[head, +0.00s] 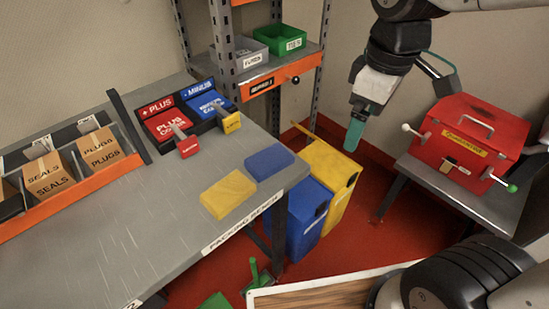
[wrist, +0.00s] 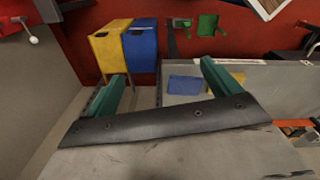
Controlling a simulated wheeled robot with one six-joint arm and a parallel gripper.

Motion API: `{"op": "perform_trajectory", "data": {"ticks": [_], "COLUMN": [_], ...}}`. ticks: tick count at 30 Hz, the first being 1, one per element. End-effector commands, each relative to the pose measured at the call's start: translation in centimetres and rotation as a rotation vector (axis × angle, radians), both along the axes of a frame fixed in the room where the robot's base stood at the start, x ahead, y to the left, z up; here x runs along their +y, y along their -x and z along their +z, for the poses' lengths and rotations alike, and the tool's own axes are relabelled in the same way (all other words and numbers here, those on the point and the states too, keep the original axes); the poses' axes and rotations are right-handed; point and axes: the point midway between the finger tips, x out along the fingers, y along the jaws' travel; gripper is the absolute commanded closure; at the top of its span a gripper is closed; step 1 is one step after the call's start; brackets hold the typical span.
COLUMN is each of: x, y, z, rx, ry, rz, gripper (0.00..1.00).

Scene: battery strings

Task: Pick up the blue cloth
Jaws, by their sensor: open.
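The blue cloth (head: 269,162) lies as a flat folded block on the grey packing bench (head: 120,225), close to its right edge. In the wrist view the blue cloth (wrist: 187,84) shows between the two green fingers, nearer the right one. My gripper (head: 354,136) hangs in the air to the right of the bench, apart from the cloth. In the wrist view my gripper (wrist: 161,80) is open with nothing between its fingers.
A folded yellow cloth (head: 228,194) lies beside the blue one. Red and blue holders (head: 168,128) stand behind them. Blue (head: 308,212) and yellow (head: 335,172) bins stand beside the bench. A red box (head: 468,140) sits on the right table. The bench front is clear.

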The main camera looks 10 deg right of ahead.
Motion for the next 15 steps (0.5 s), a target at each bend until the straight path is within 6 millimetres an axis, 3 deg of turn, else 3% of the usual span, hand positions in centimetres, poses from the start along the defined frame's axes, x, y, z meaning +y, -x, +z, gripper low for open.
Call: {"op": "perform_trajectory", "data": {"ticks": [3,6,12,15], "x": [4.2,7.7,13.1,14.5], "y": [-4.1,-6.7,-9.4,-10.0], "z": [-2.2,-4.3,-8.0,-9.1], "rx": [0.027,0.039,0.051,0.052], "ry": [0.022,0.035,0.05,0.052], "rz": [0.388,0.684,1.105,1.212], "gripper": [0.11,0.11,0.11,0.11]}}
